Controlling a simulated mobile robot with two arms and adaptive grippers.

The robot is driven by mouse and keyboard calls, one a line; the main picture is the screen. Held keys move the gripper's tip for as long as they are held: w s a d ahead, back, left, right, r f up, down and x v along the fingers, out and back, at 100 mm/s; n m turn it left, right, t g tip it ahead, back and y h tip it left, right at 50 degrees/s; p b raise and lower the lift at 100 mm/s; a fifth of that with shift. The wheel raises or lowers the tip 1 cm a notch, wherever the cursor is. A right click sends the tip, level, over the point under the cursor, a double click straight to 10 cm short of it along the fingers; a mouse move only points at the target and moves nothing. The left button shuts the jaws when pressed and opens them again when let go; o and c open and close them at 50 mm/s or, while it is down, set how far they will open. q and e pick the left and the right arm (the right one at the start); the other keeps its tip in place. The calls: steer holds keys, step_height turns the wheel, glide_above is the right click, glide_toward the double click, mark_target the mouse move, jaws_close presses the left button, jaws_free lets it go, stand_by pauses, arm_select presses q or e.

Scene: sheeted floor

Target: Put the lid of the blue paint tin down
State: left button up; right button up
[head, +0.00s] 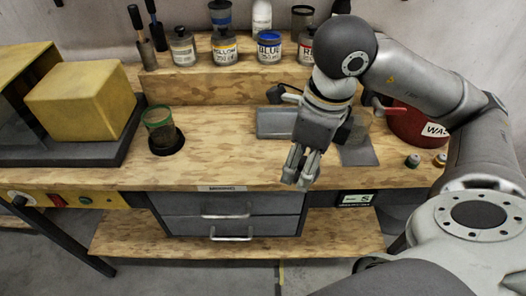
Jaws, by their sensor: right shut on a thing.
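My right gripper (301,178) points down over the front part of the bench, well in front of the blue tin. Its fingers are shut on a thin thing, the lid, which can hardly be made out between them. My left gripper is out of view.
A grey tray (272,124) and a grey plate (360,156) lie near my right gripper. A red waste can (404,128) stands at the right. A green-rimmed cup (158,120) stands at the left. The bench (225,160) is bare between cup and gripper.

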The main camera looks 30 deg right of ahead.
steer(key=shift+w+d+r+m, duration=0.2)
steer(key=shift+d+r+m, duration=0.05)
steer(key=shift+m, duration=0.65)
steer(key=shift+w, duration=0.15)
steer(key=w+d+f+p, duration=0.15)
steer(key=w+f, duration=0.25)
steer(key=w, duration=0.5)
steer(key=p, duration=0.1)
glide_above(268, 159)
steer(key=s, duration=0.1)
steer(key=f, duration=0.4)
steer(key=shift+s+f, duration=0.2)
steer(key=shift+f, duration=0.1)
steer(key=shift+w+f, duration=0.35)
steer(key=shift+f, duration=0.05)
step_height(268, 159, down, 3)
steer(key=shift+w+f+p, duration=0.15)
steer(key=shift+f+p, duration=0.05)
steer(key=shift+p, duration=0.3)
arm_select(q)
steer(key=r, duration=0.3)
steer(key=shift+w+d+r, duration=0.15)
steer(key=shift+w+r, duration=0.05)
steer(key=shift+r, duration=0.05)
